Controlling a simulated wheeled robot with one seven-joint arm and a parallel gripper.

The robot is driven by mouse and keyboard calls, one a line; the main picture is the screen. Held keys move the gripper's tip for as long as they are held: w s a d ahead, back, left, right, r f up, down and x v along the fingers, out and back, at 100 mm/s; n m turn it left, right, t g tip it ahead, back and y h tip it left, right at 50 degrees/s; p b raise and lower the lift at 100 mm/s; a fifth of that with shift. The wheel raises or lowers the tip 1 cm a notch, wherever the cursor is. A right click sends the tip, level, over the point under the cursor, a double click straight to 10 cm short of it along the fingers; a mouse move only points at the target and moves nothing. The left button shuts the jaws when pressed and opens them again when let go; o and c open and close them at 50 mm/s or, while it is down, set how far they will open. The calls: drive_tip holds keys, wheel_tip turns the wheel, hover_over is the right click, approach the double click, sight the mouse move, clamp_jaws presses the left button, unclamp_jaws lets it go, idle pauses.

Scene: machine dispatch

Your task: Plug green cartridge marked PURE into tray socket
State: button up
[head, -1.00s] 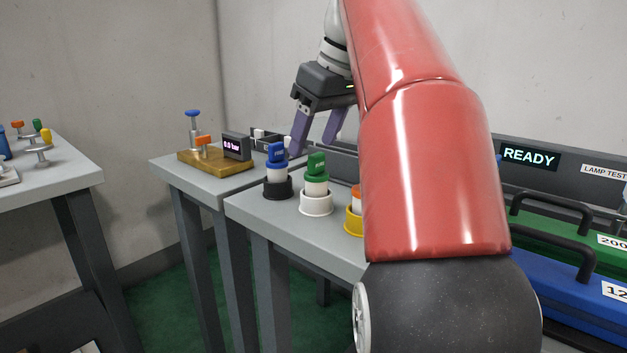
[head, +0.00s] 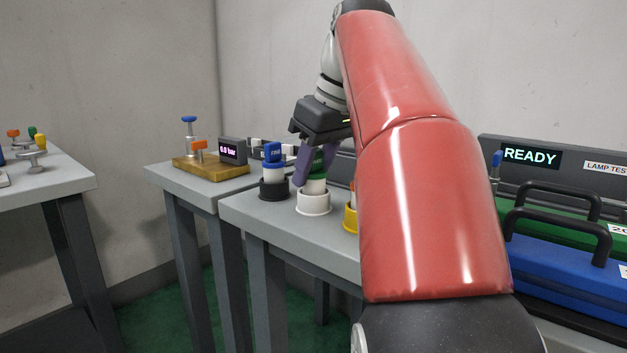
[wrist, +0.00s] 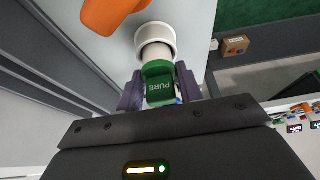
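The green-capped cartridge marked PURE (wrist: 159,84) stands upright in a white ring holder (head: 314,205) on the grey table. Its cap also shows in the head view (head: 324,160), partly covered by a purple finger. My gripper (wrist: 159,88) points down with one finger on each side of the green cap. The fingers look spread, with a narrow gap at the right finger in the wrist view; contact is hard to tell. I cannot make out the tray socket; my red arm hides part of the table.
A blue-capped cartridge (head: 273,172) in a black ring stands close to the left. An orange-capped one (wrist: 108,10) in a yellow ring (head: 351,218) is close on the other side. Handled cases (head: 560,258) are at right.

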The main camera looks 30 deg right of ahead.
drive_tip(key=c, duration=0.6)
drive_tip(key=shift+o, duration=0.2)
drive_tip(key=shift+r+p, duration=2.65)
drive_tip(key=shift+p, duration=0.15)
drive_tip(key=shift+r, duration=1.15)
